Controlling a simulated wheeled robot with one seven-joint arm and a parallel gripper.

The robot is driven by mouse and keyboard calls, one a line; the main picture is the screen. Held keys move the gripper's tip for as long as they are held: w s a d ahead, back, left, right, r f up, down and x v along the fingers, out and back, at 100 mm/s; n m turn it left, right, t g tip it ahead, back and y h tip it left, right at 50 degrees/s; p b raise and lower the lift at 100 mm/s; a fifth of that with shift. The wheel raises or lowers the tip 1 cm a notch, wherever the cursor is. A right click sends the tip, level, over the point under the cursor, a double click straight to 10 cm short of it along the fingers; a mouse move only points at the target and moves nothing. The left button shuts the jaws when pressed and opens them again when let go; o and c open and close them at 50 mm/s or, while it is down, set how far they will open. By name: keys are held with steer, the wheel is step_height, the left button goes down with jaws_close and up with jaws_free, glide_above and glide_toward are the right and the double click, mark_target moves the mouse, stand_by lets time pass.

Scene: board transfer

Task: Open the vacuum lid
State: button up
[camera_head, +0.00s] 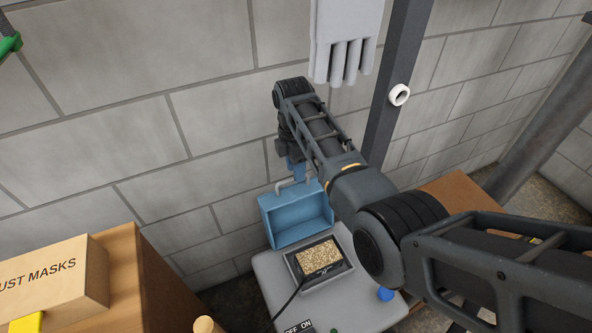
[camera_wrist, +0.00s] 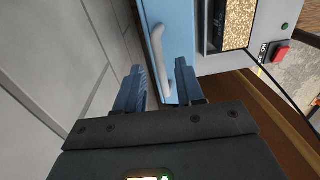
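The vacuum machine is a grey box (camera_head: 275,275) with a blue lid (camera_head: 283,231). The lid stands raised at the back, its hollow inside facing me, and it also shows in the wrist view (camera_wrist: 182,28). A pale bar handle (camera_head: 284,184) is on the lid's upper edge; in the wrist view the handle (camera_wrist: 157,48) runs down between the fingers. My gripper (camera_wrist: 160,82) is open, one blue finger on each side of the handle. In the head view my gripper (camera_head: 297,171) is at the handle, partly hidden by my arm. Contact is unclear.
A dark-framed tray of tan grains (camera_head: 320,258) lies on the machine top. A blue knob (camera_head: 385,294) and a red switch (camera_wrist: 281,52) are on the machine. A block wall (camera_head: 200,120) is close behind. A mask box (camera_head: 50,280) stands left; a glove (camera_head: 345,40) hangs above.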

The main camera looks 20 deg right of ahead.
steer(key=shift+s+f, duration=0.1)
steer(key=shift+f, duration=0.6)
jaws_close()
